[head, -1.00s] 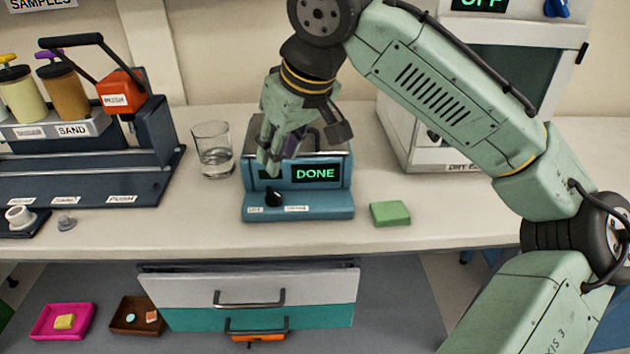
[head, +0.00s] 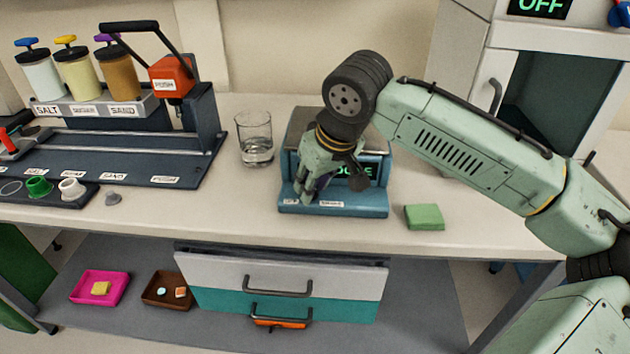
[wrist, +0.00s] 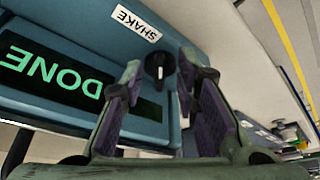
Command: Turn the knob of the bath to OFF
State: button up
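The bath (head: 290,208) is a blue box with a metal top and a lit display reading DONE, standing on the bench. Its black knob (wrist: 159,68) has a white pointer mark and sits near a SHAKE label (wrist: 136,25) in the wrist view. My gripper (head: 308,196) is low over the bath's front panel and hides the knob in the head view. In the wrist view my gripper (wrist: 160,78) is open, with one finger on each side of the knob. I cannot tell whether the fingers touch it.
A glass of water (head: 254,140) stands left of the bath, and a green block (head: 424,217) lies to its right. A dark dispenser rack (head: 140,165) with bottles fills the left. A cabinet (head: 485,70) with a display reading OFF stands at the right.

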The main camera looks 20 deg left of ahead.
jog(key=shift+c, duration=0.3)
grip_shut()
dwell(0.5)
jog(key=m, duration=0.2)
jog(key=m+t, duration=0.1)
jog(key=shift+s+a+h, duration=0.15)
jog(key=shift+a+h, duration=0.1)
jog(key=shift+h, duration=0.05)
jog(key=m, duration=0.2)
jog(key=m+t+h, duration=0.1)
jog(key=m, duration=0.1)
jog(key=shift+s+a+r+h, duration=0.1)
jog(key=shift+s+a+h, duration=0.1)
jog(key=shift+h, duration=0.1)
jog(key=m+p, duration=0.1)
jog(key=m+h+p, duration=0.1)
jog(key=m, duration=0.1)
jog(key=m+p, duration=0.1)
jog(key=m, duration=0.1)
jog(key=shift+a+r+h, duration=0.2)
jog(key=shift+a+h, duration=0.05)
jog(key=shift+h, duration=0.15)
jog(key=shift+w+a+f+m+h+p, duration=0.1)
jog(key=shift+m+h+p, duration=0.25)
jog(key=shift+m+p, duration=0.5)
jog(key=shift+a+f+m+h+p, duration=0.1)
jog(key=shift+m+h+p, duration=0.4)
jog(key=shift+m, duration=0.55)
